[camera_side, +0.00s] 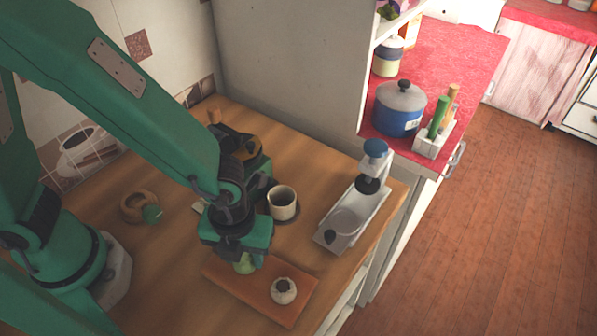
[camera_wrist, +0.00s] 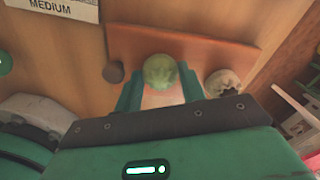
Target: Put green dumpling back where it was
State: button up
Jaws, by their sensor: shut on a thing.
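The green dumpling (camera_side: 244,264) is between the fingers of my gripper (camera_side: 240,257), which is shut on it. In the wrist view the dumpling (camera_wrist: 160,70) sits between the two green fingertips (camera_wrist: 160,88). It is over the orange-brown board (camera_side: 222,275), which also shows in the wrist view (camera_wrist: 212,52). I cannot tell whether the dumpling touches the board. A whitish dumpling with a dark top (camera_side: 283,291) lies on the board to the right of my gripper; it also shows in the wrist view (camera_wrist: 223,83). My gripper hides part of the board.
A small dark round thing (camera_wrist: 114,72) is left of the dumpling in the wrist view. A cup (camera_side: 282,203) stands behind my gripper. A grey press with a blue knob (camera_side: 350,218) stands to the right. A wooden ring (camera_side: 135,205) lies left.

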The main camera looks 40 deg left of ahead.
jog(key=shift+f, duration=0.15)
jog(key=o, duration=0.3)
jog(key=shift+o, duration=0.2)
notch_tip(320, 180, up, 12)
jog(key=shift+r, duration=0.2)
dwell(0.7)
dwell(0.5)
